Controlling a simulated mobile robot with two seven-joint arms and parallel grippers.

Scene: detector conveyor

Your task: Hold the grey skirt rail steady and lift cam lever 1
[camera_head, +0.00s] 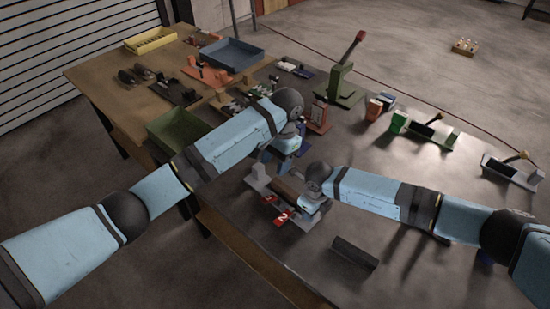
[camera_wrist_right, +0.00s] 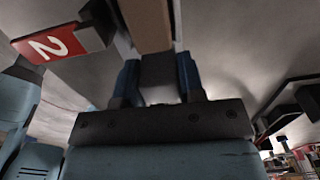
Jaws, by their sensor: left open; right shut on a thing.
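The small detector conveyor with a brown belt (camera_head: 288,187) stands on the dark tabletop in the head view. A red tag marked 2 (camera_head: 283,217) is at its near side, with another red tag (camera_head: 269,199) beside it; the 2 tag also shows in the right wrist view (camera_wrist_right: 50,44). My right gripper (camera_wrist_right: 159,75) is shut on a dark grey piece (camera_wrist_right: 158,70), seemingly the skirt rail, beside the brown belt. My left gripper (camera_head: 264,163) is open above the conveyor's far left end, near a grey upright block (camera_head: 258,178). The cam levers are too small to tell.
A dark bar (camera_head: 354,252) lies on the table at the near right. A green press with a red-tipped lever (camera_head: 345,82) stands behind. Blue (camera_head: 231,54) and green (camera_head: 175,130) trays are at left.

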